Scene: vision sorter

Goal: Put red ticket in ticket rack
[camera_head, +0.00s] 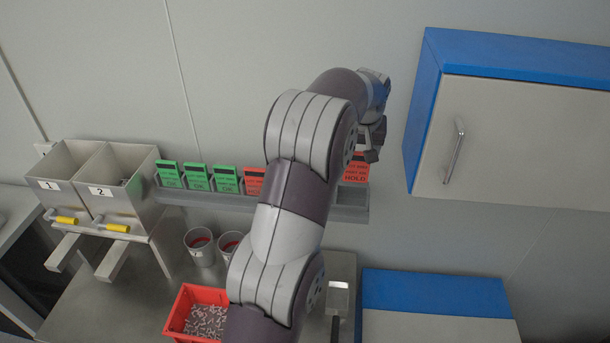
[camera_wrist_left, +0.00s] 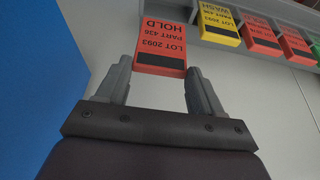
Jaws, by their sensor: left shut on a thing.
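The red ticket (camera_wrist_left: 163,45), marked LOT 2093 PART 436 HOLD with a black stripe, is between the fingers of my left gripper (camera_wrist_left: 158,68) in the left wrist view. The gripper is shut on it. In the head view my left gripper (camera_head: 372,143) is near the right end of the ticket rack (camera_head: 348,213), with the red ticket (camera_head: 355,170) partly showing below it. The ticket's lower edge is at the rack; I cannot tell whether it sits inside. My right gripper is not in view.
The rack holds green tickets (camera_head: 197,177), red tickets (camera_wrist_left: 262,36) and a yellow ticket (camera_wrist_left: 219,24); my arm hides some in the head view. A blue-sided wall cabinet (camera_head: 424,110) is close on the right. Bins (camera_head: 110,190), cups (camera_head: 200,247) and a red crate (camera_head: 180,308) are lower left.

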